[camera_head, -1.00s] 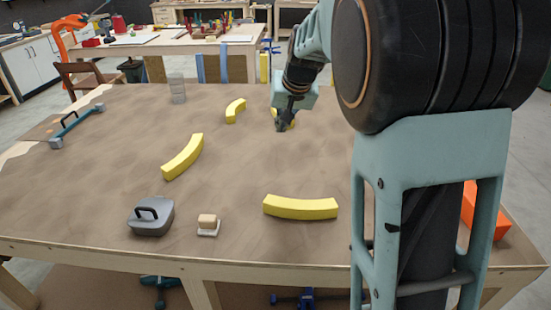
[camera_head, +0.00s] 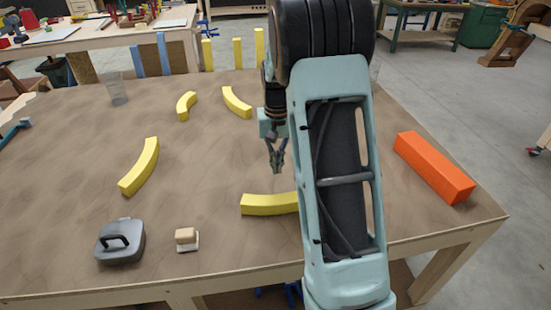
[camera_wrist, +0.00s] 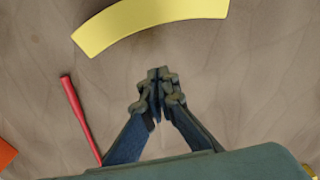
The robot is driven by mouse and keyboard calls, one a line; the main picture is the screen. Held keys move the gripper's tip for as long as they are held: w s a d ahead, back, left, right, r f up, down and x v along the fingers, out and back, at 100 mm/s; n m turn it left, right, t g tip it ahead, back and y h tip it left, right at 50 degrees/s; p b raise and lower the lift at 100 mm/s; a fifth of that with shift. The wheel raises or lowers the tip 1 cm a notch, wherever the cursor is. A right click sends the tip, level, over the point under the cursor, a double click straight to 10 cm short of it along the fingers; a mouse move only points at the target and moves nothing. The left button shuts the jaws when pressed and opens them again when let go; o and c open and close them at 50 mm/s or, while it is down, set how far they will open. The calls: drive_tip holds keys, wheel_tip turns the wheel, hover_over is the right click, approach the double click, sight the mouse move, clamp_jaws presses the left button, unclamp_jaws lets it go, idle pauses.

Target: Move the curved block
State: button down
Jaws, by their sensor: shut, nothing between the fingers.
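Several yellow curved blocks lie on the table: one at the front (camera_head: 268,204), one at the left (camera_head: 140,167), and two farther back (camera_head: 187,105) (camera_head: 237,102). My gripper (camera_head: 277,165) is shut and empty, pointing down above the table just behind the front block. My arm hides that block's right end in the head view. In the wrist view, my fingertips (camera_wrist: 158,78) are together, apart from a yellow curved block (camera_wrist: 150,22) at the top, cut off by the frame edge.
An orange bar (camera_head: 434,167) lies at the right of the table (camera_head: 80,190). A grey block with a handle (camera_head: 120,242) and a small wooden-topped block (camera_head: 187,239) are at the front left. A clear cup (camera_head: 117,89) stands at the back left. A red stick (camera_wrist: 80,118) shows in the wrist view.

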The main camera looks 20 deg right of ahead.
sight(279, 202)
wheel_tip(279, 202, down, 6)
drive_tip(key=shift+s+r+p, duration=0.15)
drive_tip(key=shift+p, duration=0.2)
drive_tip(key=s, duration=0.2)
drive_tip(key=s+a, duration=0.1)
drive_tip(key=shift+r+p, duration=0.25)
drive_tip(key=shift+p, duration=0.1)
drive_tip(key=shift+s+f, duration=0.1)
drive_tip(key=shift+s, duration=0.1)
drive_tip(key=shift+s, duration=0.1)
